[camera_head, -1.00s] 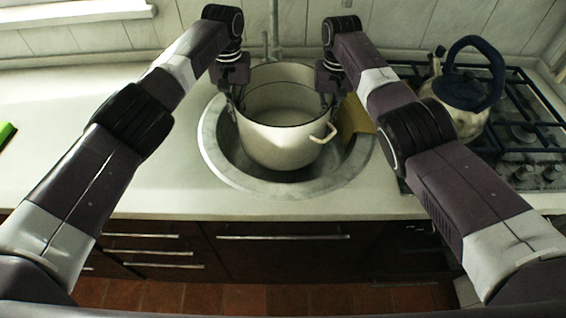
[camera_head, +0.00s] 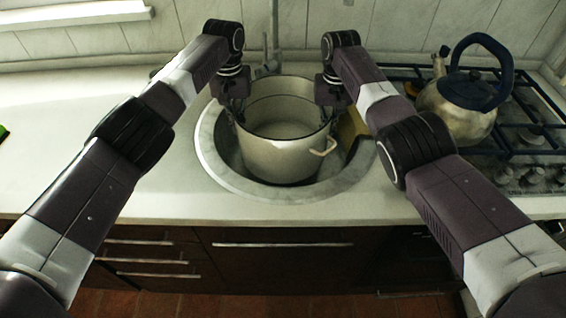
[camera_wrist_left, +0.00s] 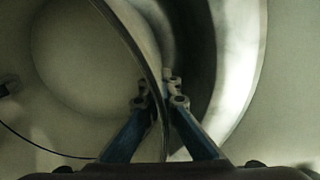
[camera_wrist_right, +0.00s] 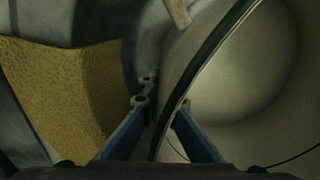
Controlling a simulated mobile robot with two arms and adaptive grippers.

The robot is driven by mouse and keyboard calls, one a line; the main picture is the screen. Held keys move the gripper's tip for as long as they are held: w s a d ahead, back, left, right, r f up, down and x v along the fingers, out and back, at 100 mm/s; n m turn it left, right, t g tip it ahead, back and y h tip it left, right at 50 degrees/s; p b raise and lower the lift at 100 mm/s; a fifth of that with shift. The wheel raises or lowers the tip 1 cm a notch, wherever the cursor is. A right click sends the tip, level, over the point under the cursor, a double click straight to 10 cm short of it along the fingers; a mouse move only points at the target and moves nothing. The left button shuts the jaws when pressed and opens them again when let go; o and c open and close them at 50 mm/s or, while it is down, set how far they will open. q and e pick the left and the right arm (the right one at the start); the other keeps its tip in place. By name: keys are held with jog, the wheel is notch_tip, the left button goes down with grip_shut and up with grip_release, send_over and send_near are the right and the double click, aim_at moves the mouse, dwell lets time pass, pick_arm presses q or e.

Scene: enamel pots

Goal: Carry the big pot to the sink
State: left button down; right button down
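The big pot (camera_head: 282,155), cream enamel with a dark rim, is upright inside the round sink (camera_head: 222,172). Whether its base touches the sink floor cannot be told. My left gripper (camera_head: 238,116) is at the pot's left rim; in the left wrist view its fingers (camera_wrist_left: 160,101) stand on both sides of the rim (camera_wrist_left: 140,50), closed on it. My right gripper (camera_head: 327,114) is at the right rim; in the right wrist view its fingers (camera_wrist_right: 163,104) straddle the rim (camera_wrist_right: 200,65) and close on it. A pale side handle (camera_head: 325,147) faces front right.
A yellow sponge-like block (camera_head: 349,130) is in the sink, right of the pot. The faucet (camera_head: 270,62) stands behind. A kettle (camera_head: 452,112) with a blue handle is on the gas hob (camera_head: 525,130) at right. The left counter (camera_head: 70,125) is mostly clear.

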aim_at(234, 109)
pick_arm(q)
jog(key=shift+w+a, duration=0.1)
jog(key=shift+a, duration=0.15)
pick_arm(e)
jog(key=shift+w+d+f, duration=0.1)
jog(key=shift+d, duration=0.15)
